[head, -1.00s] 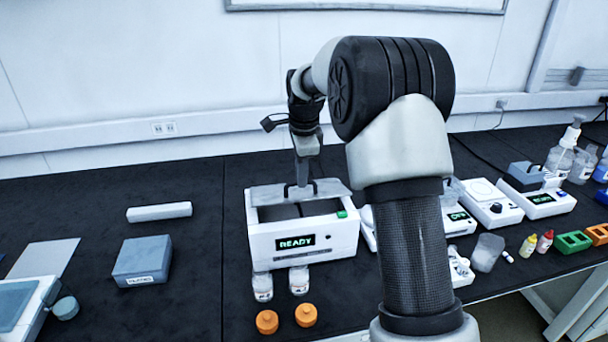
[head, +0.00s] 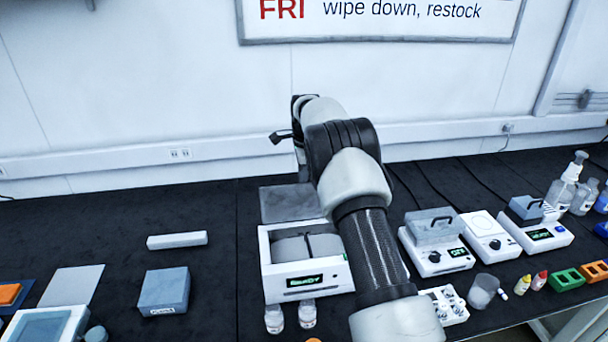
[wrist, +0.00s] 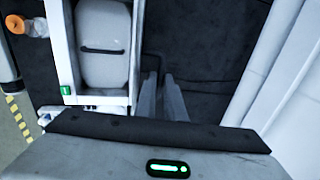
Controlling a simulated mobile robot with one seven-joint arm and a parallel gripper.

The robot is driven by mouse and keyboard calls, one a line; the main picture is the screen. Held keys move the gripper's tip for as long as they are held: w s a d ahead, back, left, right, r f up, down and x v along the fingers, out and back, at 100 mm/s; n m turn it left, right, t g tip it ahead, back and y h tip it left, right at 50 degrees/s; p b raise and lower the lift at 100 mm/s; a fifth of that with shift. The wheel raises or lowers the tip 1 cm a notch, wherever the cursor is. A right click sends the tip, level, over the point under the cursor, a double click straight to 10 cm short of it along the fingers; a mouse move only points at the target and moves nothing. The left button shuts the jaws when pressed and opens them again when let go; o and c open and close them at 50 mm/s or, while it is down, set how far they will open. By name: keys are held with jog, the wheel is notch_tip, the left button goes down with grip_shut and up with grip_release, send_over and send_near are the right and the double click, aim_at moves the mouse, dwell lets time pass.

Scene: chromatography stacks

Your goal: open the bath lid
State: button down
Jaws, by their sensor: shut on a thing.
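The bath is a white box (head: 310,288) with a green lit display on its front. Its grey lid (head: 290,204) stands raised at the back edge, and the bath's top is open. Inside sits a pale rounded insert with a dark strip across it (wrist: 103,70). In the wrist view, the bath's white wall (wrist: 60,35) runs along the left, with a green button at its corner. My gripper (wrist: 161,85) is behind the raised lid, its two fingers close together around what looks like the dark lid handle. The fingertips are hidden in the head view.
Two small jars (head: 290,317) stand before the bath. A grey block (head: 164,291) and a white bar (head: 177,240) lie to the left. Benchtop devices (head: 436,245) stand to the right, past my arm. The wall is close behind the bench.

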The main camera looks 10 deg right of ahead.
jog(key=shift+w+f+p, duration=0.45)
jog(key=shift+w, duration=0.25)
jog(key=shift+w+f+p, duration=0.4)
jog(key=shift+w+f, duration=0.05)
jog(key=shift+w, duration=0.3)
jog(key=c, duration=1.8)
grip_release()
jog(key=shift+c, duration=0.2)
jog(key=v, duration=1.7)
jog(key=shift+w+r, duration=0.25)
jog(key=shift+r, duration=0.15)
jog(key=shift+s+f, duration=0.1)
jog(key=shift+f, duration=0.05)
